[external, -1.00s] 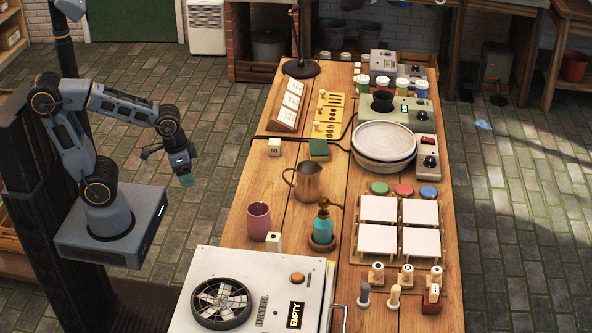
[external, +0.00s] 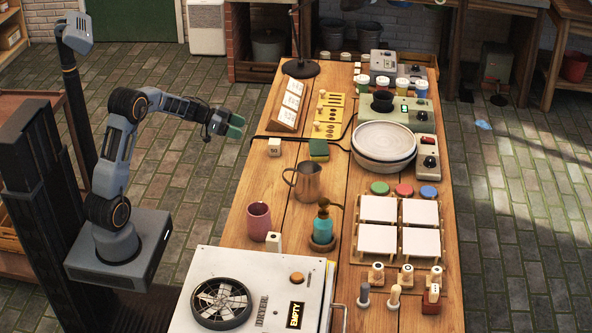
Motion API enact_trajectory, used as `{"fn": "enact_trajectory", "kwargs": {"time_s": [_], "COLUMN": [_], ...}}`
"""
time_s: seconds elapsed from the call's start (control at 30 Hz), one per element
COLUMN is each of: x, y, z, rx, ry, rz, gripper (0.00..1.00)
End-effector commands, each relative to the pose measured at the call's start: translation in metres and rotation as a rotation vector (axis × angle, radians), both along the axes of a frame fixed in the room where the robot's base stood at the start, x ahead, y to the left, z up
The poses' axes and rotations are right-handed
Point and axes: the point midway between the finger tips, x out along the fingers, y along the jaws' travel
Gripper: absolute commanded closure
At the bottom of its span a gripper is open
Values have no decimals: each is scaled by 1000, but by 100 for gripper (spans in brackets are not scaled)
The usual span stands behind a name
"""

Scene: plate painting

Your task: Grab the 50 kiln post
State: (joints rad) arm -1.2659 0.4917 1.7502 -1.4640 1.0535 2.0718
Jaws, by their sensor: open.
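A small whitish block with a dark mark that looks like "50", the kiln post (external: 274,147), stands upright on the wooden table near its left edge. My gripper (external: 236,126) is open and empty. It is in the air off the table's left edge, to the left of the post and apart from it. Its green-tipped fingers point toward the table. A similar pale block with a dark mark (external: 273,242) stands farther forward, beside the pink cup; its mark is too small to read.
A dark cable (external: 300,138) runs just behind the post. A green sponge-like block (external: 319,150) lies to its right, and a metal pitcher (external: 307,182) stands in front. A card stand (external: 289,106) is behind. The table (external: 257,183) is bare just in front of the post.

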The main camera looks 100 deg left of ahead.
Motion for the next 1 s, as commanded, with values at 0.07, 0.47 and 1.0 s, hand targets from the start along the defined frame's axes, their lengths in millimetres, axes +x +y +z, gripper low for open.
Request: {"fn": "enact_trajectory", "kwargs": {"time_s": [0.07, 0.47, 1.0], "x": [3, 61, 107], "y": [-1, 2, 4], "z": [-1, -25, -45], "rx": [39, 64, 62], "ry": [3, 6, 7], "rz": [-20, -33, -31], "gripper": [28, 28, 28]}}
